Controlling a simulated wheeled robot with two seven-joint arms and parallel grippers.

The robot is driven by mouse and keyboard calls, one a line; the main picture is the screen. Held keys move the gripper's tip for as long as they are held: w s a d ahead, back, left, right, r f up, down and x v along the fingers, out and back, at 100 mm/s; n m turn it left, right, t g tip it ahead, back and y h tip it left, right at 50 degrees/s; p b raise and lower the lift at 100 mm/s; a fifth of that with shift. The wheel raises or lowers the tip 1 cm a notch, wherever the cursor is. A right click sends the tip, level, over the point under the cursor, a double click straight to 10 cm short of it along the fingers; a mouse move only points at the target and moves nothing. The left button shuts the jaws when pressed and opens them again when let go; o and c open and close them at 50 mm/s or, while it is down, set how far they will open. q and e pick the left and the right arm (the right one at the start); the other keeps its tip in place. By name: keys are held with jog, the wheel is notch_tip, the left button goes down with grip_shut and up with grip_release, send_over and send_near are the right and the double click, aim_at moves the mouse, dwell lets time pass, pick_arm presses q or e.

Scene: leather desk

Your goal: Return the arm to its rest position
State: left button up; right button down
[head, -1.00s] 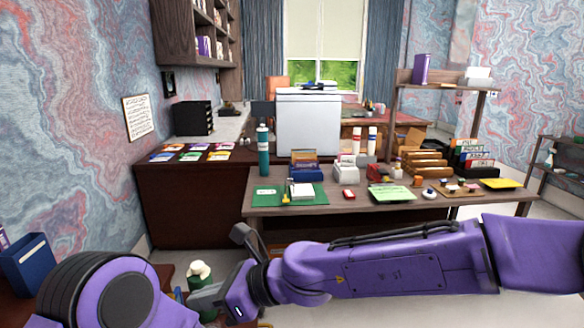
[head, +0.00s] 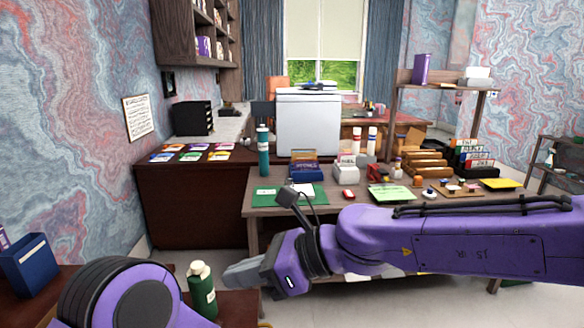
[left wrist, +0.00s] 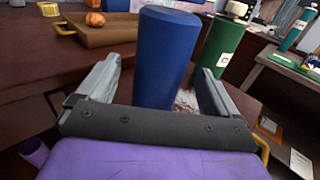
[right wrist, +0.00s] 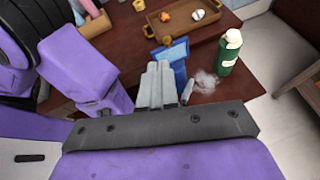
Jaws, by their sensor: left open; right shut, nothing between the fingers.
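My right arm (head: 460,240) reaches in from the right across the front of the head view. Its gripper (head: 232,273) points left, just right of a green bottle (head: 202,290) with a cream cap. In the right wrist view the fingers (right wrist: 158,70) are together and empty, and the bottle (right wrist: 230,52) stands upright, apart from them. My left gripper (left wrist: 160,66) is open in the left wrist view. A blue cylinder (left wrist: 165,50) stands beyond and between its fingers; contact cannot be told. The left gripper is out of the head view.
A wooden tray (right wrist: 165,35) with small items lies on the dark desk near the bottle. A pale patch (right wrist: 206,82) marks the desk beside the bottle. The side table (head: 258,205) behind my right arm holds several items. Floor shows right of the desk.

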pick_arm(q)
jog(key=v, duration=0.6)
jog(key=shift+s+d, duration=0.1)
jog(key=shift+d, duration=0.1)
jog(key=shift+s+d, duration=0.1)
jog(key=shift+s, duration=0.05)
jog(key=x, duration=1.1)
pick_arm(e)
jog(key=w+d+f+x, duration=0.1)
jog(key=f+x, duration=0.1)
jog(key=x, duration=1.1)
jog(key=d+f+m+y, duration=0.1)
jog(key=d+f+y, duration=0.4)
jog(key=d+f, duration=0.1)
jog(key=shift+d+f+y, duration=0.35)
jog(key=shift+d+y, duration=0.05)
jog(key=shift+w, duration=0.15)
